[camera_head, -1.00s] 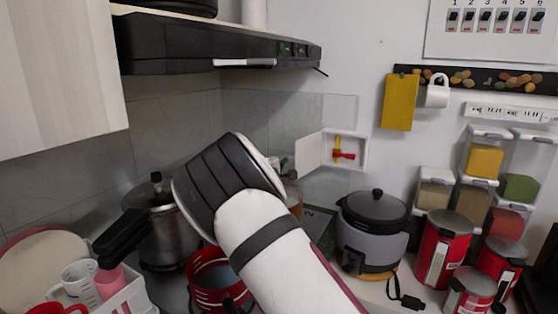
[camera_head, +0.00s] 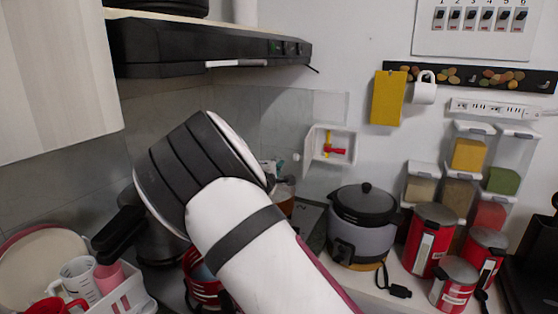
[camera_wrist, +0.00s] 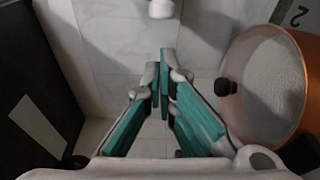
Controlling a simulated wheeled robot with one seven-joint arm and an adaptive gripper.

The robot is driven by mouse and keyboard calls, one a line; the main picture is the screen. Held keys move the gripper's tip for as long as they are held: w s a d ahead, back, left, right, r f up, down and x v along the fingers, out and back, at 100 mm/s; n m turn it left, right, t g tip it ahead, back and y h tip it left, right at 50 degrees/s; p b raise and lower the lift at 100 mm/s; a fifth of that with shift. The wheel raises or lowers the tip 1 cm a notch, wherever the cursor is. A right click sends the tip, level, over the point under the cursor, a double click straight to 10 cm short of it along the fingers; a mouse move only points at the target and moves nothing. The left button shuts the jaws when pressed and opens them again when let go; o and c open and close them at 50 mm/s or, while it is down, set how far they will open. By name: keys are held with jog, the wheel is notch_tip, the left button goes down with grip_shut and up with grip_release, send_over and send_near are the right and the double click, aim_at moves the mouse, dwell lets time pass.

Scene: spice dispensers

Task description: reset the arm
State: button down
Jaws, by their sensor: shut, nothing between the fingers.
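My white arm with a dark ribbed joint (camera_head: 200,160) rises across the middle of the head view, in front of the stove area. My gripper (camera_wrist: 160,85) shows in the wrist view. Its teal-padded fingers are together at the tips, with nothing between them. It points toward grey tiles. In the head view my gripper is hidden behind the arm.
A dark panel (camera_wrist: 35,90) is at left. The range hood (camera_head: 200,48) overhangs the arm; a steel pot (camera_head: 160,240) stands behind it. A rice cooker (camera_head: 362,225) and red canisters (camera_head: 430,240) stand right.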

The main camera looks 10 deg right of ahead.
jog(key=s+d+r+m+g+y, duration=0.1)
jog(key=s+r+m+g+y, duration=0.25)
jog(key=s, duration=0.95)
jog(key=s+d+r+m+g+y, duration=0.1)
jog(key=s+r+m+g+y, duration=0.2)
jog(key=s, duration=1)
jog(key=s+r+m+g+y, duration=0.15)
jog(key=s+m+y, duration=0.25)
jog(key=s, duration=0.9)
jog(key=s+d+f+m+g+h, duration=0.1)
jog(key=s+d, duration=0.1)
jog(key=s, duration=0.5)
jog(key=s+d+f+m+g+h, duration=0.1)
jog(key=s+d+m+g+h, duration=0.1)
jog(key=s, duration=0.5)
jog(key=shift+d, duration=0.25)
jog(key=shift+f, duration=0.1)
